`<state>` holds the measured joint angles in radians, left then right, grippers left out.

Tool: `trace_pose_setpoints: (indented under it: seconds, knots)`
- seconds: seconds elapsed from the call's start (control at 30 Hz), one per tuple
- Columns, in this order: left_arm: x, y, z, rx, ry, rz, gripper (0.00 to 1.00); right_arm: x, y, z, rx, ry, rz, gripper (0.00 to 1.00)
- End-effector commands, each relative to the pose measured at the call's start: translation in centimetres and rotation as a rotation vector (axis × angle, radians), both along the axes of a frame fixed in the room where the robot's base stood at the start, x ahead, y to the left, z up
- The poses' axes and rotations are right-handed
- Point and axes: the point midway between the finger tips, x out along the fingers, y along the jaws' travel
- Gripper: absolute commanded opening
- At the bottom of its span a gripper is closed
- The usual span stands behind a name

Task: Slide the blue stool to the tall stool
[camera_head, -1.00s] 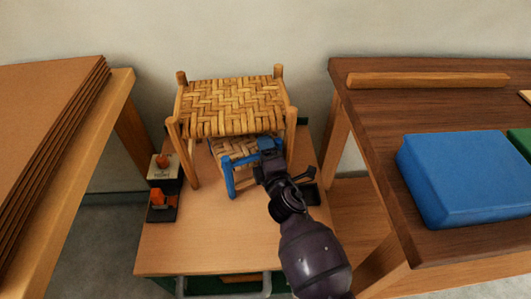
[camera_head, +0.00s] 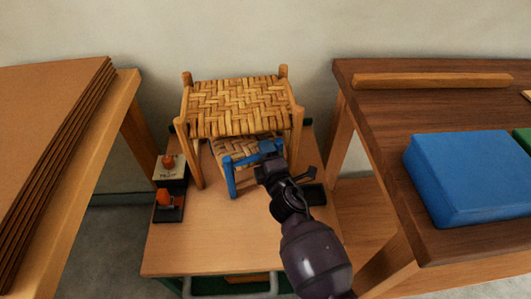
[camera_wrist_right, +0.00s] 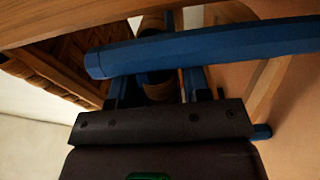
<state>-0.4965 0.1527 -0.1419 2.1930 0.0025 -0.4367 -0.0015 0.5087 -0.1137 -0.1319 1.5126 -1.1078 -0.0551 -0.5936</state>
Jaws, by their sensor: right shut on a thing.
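The tall stool (camera_head: 240,108), with a woven straw seat and plain wood legs, stands upright on a small wooden table. The low blue stool (camera_head: 231,178) has blue front legs and a woven seat (camera_head: 240,150). It sits beneath the tall stool's seat, between its legs, with its blue front part showing; its back is hidden. My right gripper (camera_head: 269,156) is shut on the blue stool at its front right, near the tall stool's right front leg. In the right wrist view a blue rail (camera_wrist_right: 200,50) crosses just beyond the gripper. My left gripper is out of view.
The small table (camera_head: 200,245) is clear in front. Small holders with orange items (camera_head: 168,205) stand at its left, and a dark tray (camera_head: 313,194) at its right. A dark bench (camera_head: 385,200) with a blue block (camera_head: 465,175) flanks the right; stacked brown sheets (camera_head: 50,150) flank the left.

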Motion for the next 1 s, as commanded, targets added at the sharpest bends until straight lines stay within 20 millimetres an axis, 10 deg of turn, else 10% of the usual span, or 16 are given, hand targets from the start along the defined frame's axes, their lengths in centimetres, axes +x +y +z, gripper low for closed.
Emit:
trace_pose_setpoints:
  seconds: [0.43, 0.47, 0.63, 1.0]
  knots:
    - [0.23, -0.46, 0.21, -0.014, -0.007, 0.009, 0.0, 0.16, -0.14, 0.0, 0.003, 0.0, 0.001, 0.06]
    - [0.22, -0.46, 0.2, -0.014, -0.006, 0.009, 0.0, 0.16, -0.14, 0.0, 0.003, 0.0, 0.001, 0.47]
    - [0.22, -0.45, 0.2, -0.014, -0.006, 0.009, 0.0, 0.16, -0.15, -0.02, 0.002, 0.0, 0.0, 0.73]
    - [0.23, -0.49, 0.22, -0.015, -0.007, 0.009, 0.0, 0.14, -0.21, -0.06, 0.002, 0.0, 0.0, 0.73]
